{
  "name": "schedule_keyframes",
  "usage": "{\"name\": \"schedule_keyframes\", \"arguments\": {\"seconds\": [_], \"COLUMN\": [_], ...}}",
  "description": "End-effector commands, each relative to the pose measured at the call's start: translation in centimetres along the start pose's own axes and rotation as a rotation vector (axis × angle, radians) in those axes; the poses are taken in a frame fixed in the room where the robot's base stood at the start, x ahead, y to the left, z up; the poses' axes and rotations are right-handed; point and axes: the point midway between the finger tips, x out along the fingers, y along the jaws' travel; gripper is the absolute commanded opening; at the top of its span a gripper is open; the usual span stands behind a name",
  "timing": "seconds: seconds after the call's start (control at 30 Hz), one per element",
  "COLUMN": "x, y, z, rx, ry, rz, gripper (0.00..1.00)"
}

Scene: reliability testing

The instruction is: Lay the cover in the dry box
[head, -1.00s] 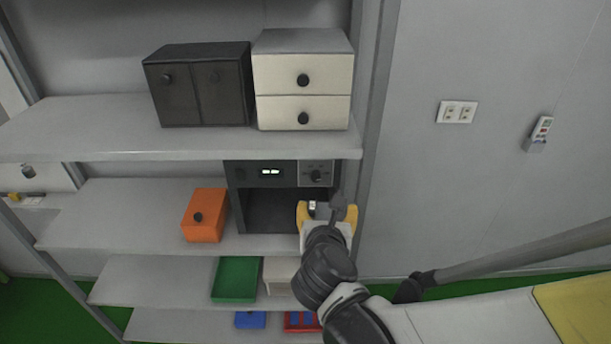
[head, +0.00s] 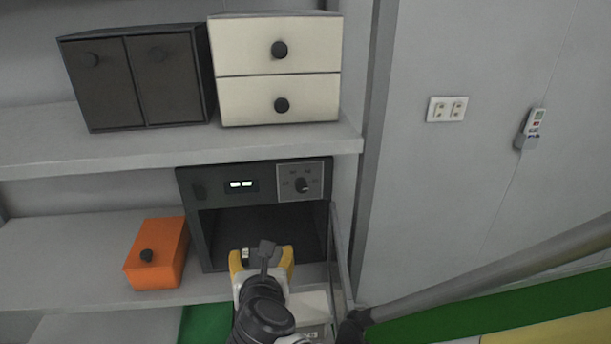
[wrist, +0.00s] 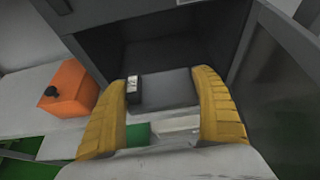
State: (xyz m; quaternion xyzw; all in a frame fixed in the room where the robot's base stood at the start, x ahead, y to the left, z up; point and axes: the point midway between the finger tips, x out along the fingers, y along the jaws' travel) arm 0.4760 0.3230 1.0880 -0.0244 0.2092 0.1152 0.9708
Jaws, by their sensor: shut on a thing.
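The dry box (head: 189,215) is a dark grey cabinet with a lit display and a knob, standing on the middle shelf. Its front is open and its inside looks dark and empty. Its glass door (head: 338,255) stands swung out on the right; it also shows in the wrist view (wrist: 280,85). My gripper (head: 261,252) is in front of the opening, low down. In the wrist view its yellow fingers (wrist: 162,80) are either side of a flat grey piece with a black, labelled end, apparently the cover (wrist: 166,90). Its far edge is at the opening; contact with the box floor is unclear.
An orange box (head: 155,255) with a black knob stands left of the dry box. A dark two-door cabinet (head: 135,80) and a white two-drawer unit (head: 277,65) stand on the shelf above. A green tray (head: 205,325) is below. The open door limits room on the right.

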Motion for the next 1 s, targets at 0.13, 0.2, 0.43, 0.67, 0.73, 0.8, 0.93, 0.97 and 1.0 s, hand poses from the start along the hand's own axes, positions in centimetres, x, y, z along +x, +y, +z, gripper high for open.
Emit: {"name": "schedule_keyframes", "arguments": {"seconds": [0.13,0.2,0.43,0.67,0.73,0.8,0.93,0.97,1.0], "x": [2.6,3.3,4.3,5.3,5.9,6.7,8.1,8.4,8.9], "y": [0.0,0.0,0.0,0.0,0.0,-0.1,0.0,-0.1,-0.1], "z": [-5.8,-7.2,-9.4,-9.1,-9.0,-8.8,-8.4,-8.3,-8.2], "rx": [0.000,0.000,0.000,0.000,0.001,0.001,0.001,0.001,0.001], "ry": [0.000,0.000,0.000,0.000,0.000,0.000,0.000,0.000,0.000], "rz": [0.000,0.000,0.000,-0.001,-0.002,-0.002,-0.002,-0.002,-0.002], "gripper": [0.48,0.48,0.48,0.48,0.48,0.48,0.48,0.48,0.48]}}
